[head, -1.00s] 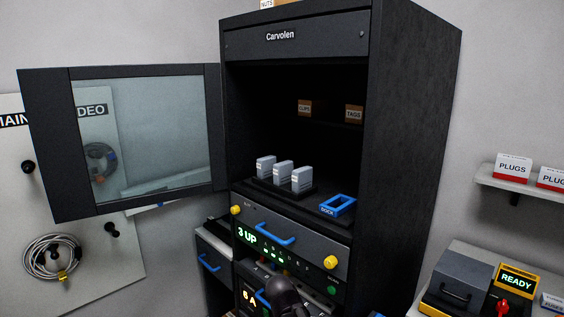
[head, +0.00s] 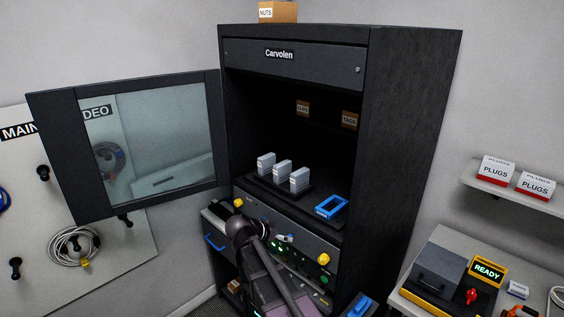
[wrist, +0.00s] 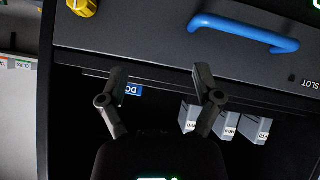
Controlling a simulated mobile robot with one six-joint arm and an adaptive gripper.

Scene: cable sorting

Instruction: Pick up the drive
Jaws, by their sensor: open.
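Three pale grey drives (head: 282,173) stand upright in a row on a dark holder inside the open black cabinet. Their labelled ends also show in the wrist view (wrist: 225,124), upside down, at the lower right. A blue dock (head: 332,206) lies to their right on the same shelf; in the wrist view a corner of its label (wrist: 134,90) shows beside the left finger. My gripper (wrist: 160,73) is open with nothing between its fingertips. It is in front of the cabinet, apart from the drives. In the head view, my dark arm hides part of the front panel.
The cabinet's glass door (head: 150,145) stands open to the left. Below the shelf is a drawer front with yellow knobs and a blue handle (wrist: 243,31). A side bench with a READY unit (head: 487,271) stands right. Boxed clips and tags sit deeper on an upper shelf.

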